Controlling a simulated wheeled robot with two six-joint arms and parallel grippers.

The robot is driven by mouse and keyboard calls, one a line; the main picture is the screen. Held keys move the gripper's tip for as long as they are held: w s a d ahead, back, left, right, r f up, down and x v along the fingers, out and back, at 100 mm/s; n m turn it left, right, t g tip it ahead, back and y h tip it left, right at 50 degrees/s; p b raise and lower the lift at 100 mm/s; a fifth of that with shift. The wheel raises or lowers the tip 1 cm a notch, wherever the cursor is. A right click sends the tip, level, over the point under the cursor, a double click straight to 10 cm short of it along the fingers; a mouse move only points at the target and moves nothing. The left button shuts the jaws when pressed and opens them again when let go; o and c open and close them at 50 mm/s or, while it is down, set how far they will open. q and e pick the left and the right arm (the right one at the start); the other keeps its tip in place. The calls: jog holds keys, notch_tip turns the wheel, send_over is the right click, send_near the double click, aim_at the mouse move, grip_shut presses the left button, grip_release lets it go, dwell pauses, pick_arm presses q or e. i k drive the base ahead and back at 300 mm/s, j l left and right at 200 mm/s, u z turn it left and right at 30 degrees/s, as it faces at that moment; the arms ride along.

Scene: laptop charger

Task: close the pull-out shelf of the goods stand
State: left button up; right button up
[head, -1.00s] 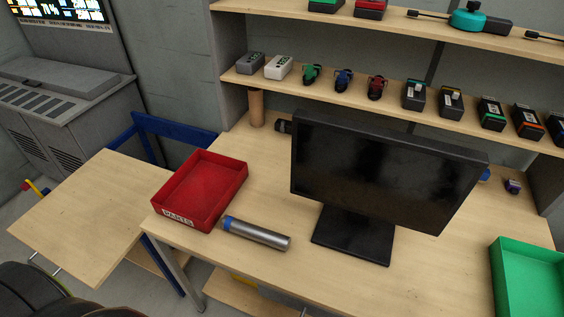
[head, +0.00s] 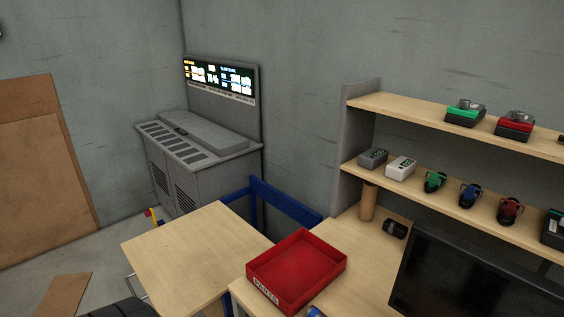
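The goods stand shows in the head view as a blue frame (head: 286,204) left of the workbench. A light wooden board (head: 195,255), which looks like its pull-out shelf, extends from the frame toward the viewer. The board is flat and bare. A thin metal rod (head: 137,290) shows by its left edge. The lower part of the stand is hidden. Neither of my grippers is in view.
A red tray (head: 297,268) sits on the workbench (head: 375,240), close right of the board. A dark monitor (head: 470,280) stands further right. A grey console (head: 200,160) is behind. Brown panels (head: 40,180) lean at the far left wall; floor between is mostly clear.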

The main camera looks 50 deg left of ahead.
aim_at(184, 264)
jog(key=u, duration=2.6)
jog(key=k+j+z, duration=0.1)
jog(key=k+j, duration=0.15)
